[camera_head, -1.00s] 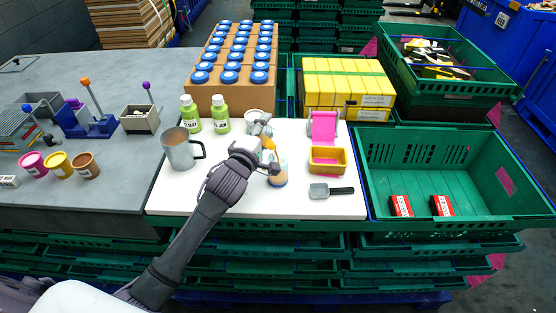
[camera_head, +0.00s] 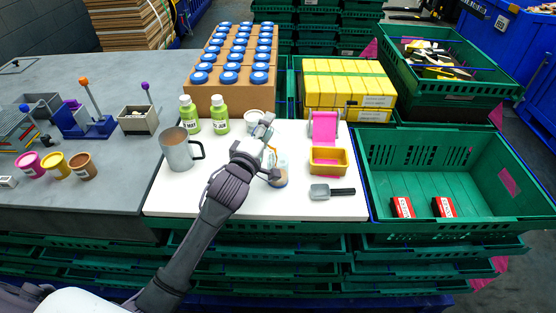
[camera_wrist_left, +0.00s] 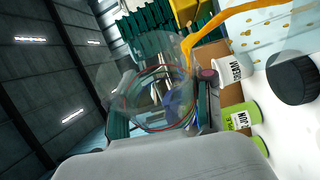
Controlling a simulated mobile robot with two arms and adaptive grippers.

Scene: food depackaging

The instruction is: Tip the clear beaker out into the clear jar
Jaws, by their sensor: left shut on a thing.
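My left gripper (camera_head: 270,149) is shut on the clear beaker, above the front middle of the white board. The beaker (camera_wrist_left: 160,90) shows large and tilted in the left wrist view. An orange stream (camera_wrist_left: 235,22) runs from near its rim toward the upper right of that view. The clear jar (camera_head: 281,178) stands on the board just under and beside the gripper, with a brownish-orange layer low in it. The gripper and beaker partly hide the jar, so the stream's landing spot cannot be seen clearly. My right gripper is not in view.
A grey mug (camera_head: 179,150), two green bottles (camera_head: 220,114) and a white tub (camera_head: 254,119) stand left of and behind the gripper. A yellow tray (camera_head: 328,160), a pink roll (camera_head: 323,125) and a grey scraper (camera_head: 331,191) lie to the right. The board's front left is clear.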

